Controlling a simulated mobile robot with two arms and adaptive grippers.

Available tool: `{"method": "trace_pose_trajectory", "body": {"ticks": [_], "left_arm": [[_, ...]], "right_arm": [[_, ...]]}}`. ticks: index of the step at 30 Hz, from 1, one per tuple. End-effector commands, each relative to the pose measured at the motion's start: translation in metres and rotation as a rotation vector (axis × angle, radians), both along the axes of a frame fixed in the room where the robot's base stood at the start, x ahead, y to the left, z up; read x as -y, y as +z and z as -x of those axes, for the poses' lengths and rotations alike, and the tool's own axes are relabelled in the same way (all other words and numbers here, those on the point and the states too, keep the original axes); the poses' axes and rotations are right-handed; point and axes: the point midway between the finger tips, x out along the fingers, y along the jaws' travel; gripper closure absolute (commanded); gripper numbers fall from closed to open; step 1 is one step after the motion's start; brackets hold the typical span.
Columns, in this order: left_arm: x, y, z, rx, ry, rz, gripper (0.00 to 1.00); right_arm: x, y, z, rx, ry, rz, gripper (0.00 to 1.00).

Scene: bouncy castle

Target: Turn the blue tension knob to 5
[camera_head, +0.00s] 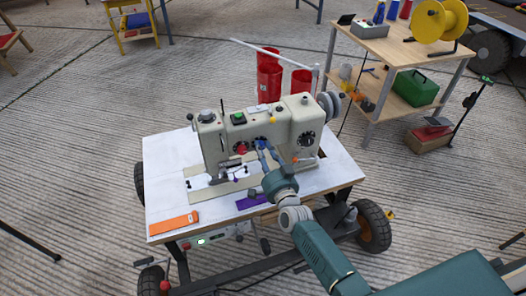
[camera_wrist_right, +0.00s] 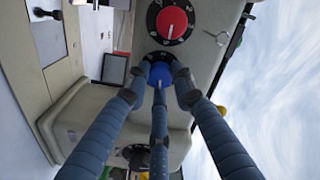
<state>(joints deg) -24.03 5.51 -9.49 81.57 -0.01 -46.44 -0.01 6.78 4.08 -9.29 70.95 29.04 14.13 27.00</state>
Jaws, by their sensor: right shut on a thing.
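The blue tension knob (camera_wrist_right: 160,73) sits on the front of the cream sewing machine (camera_head: 217,142), beside a red knob (camera_wrist_right: 172,20) with a numbered black dial. In the head view the red knob (camera_head: 241,149) is just left of the blue one. My right gripper (camera_wrist_right: 159,72) has its blue-grey fingers closed around the blue knob. A light pointer line shows on the knob's face, but the numbers around it are mostly hidden by the fingers. In the head view the right gripper (camera_head: 265,152) reaches the machine's front from below. My left gripper is not in view.
The machine stands on a white-topped wheeled table (camera_head: 165,190). A wooden workbench (camera_head: 390,45) is at the back right.

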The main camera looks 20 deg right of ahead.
Motion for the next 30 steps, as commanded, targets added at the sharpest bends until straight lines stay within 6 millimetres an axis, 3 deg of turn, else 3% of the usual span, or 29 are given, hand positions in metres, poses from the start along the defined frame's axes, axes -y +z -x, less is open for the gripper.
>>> {"method": "trace_pose_trajectory", "body": {"ticks": [12, 27, 28, 30], "left_arm": [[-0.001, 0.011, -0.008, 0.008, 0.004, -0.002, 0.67], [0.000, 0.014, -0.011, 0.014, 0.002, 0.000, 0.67], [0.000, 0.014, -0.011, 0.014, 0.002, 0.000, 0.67], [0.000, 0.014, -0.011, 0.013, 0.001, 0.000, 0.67]], "right_arm": [[-0.001, -0.003, 0.001, -0.010, 0.001, -0.158, 1.00], [-0.001, -0.003, 0.001, -0.012, 0.001, -0.172, 1.00], [-0.001, -0.003, 0.001, -0.011, 0.001, -0.172, 0.70], [-0.001, -0.002, 0.001, -0.011, 0.001, -0.171, 0.57]]}}
